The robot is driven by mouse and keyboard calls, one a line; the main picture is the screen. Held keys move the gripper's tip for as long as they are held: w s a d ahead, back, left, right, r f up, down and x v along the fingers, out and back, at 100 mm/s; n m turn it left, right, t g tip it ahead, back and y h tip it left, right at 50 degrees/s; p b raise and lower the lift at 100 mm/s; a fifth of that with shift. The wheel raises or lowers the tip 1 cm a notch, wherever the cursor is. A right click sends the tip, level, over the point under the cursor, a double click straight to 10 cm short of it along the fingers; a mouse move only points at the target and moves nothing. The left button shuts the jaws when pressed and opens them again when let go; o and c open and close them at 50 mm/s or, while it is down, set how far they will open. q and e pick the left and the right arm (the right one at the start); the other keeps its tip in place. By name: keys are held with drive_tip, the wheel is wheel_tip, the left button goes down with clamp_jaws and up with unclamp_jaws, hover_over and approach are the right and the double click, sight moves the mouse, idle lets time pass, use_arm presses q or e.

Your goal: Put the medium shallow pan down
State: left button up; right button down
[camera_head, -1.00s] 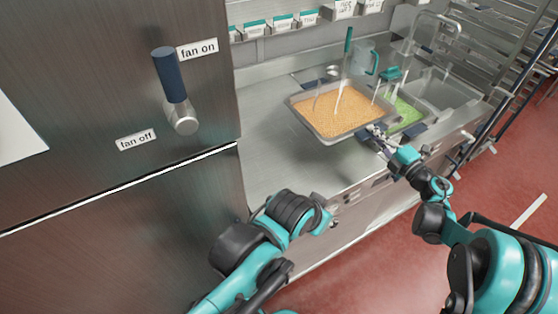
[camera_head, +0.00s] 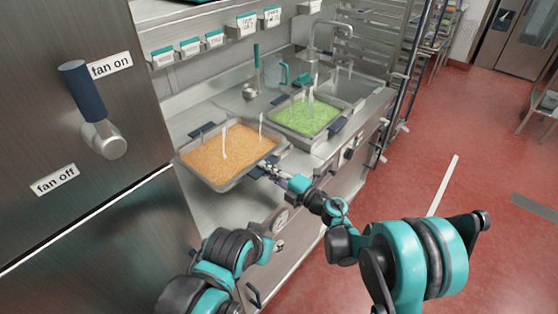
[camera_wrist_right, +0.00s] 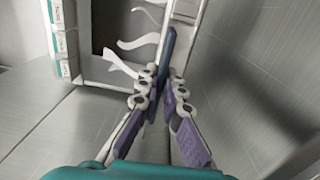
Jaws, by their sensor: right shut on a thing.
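The shallow metal pan (camera_head: 238,179) full of orange grain is at the left part of the steel counter, close to the tall cabinet. It looks roughly level; whether its base touches the counter cannot be told. My right gripper (camera_head: 264,170) is at its right-hand side, shut on its dark blue handle. In the right wrist view the fingers (camera_wrist_right: 160,88) close on the blue handle (camera_wrist_right: 169,50), with part of the pan beyond. My left arm is low in the head view; its fingers are not clearly visible.
A second pan (camera_head: 297,136) with green contents stands to the right, by the sink tap (camera_head: 318,38). A clear jug (camera_head: 275,72) stands behind. The tall cabinet (camera_head: 80,190) with a fan lever (camera_head: 82,90) bounds the left. Bare counter (camera_head: 205,210) shows in front of the pan.

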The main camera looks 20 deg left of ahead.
sight(263, 190)
drive_tip(key=shift+s+a+f, duration=0.45)
drive_tip(key=shift+s+f, duration=0.05)
drive_tip(key=shift+s, duration=0.25)
wheel_tip(263, 190, down, 4)
drive_tip(key=b, duration=0.2)
drive_tip(key=shift+b, duration=0.3)
drive_tip(key=shift+r, duration=0.1)
drive_tip(key=c, duration=2)
unclamp_jaws()
drive_tip(key=shift+f, duration=0.2)
drive_tip(key=shift+r, duration=0.1)
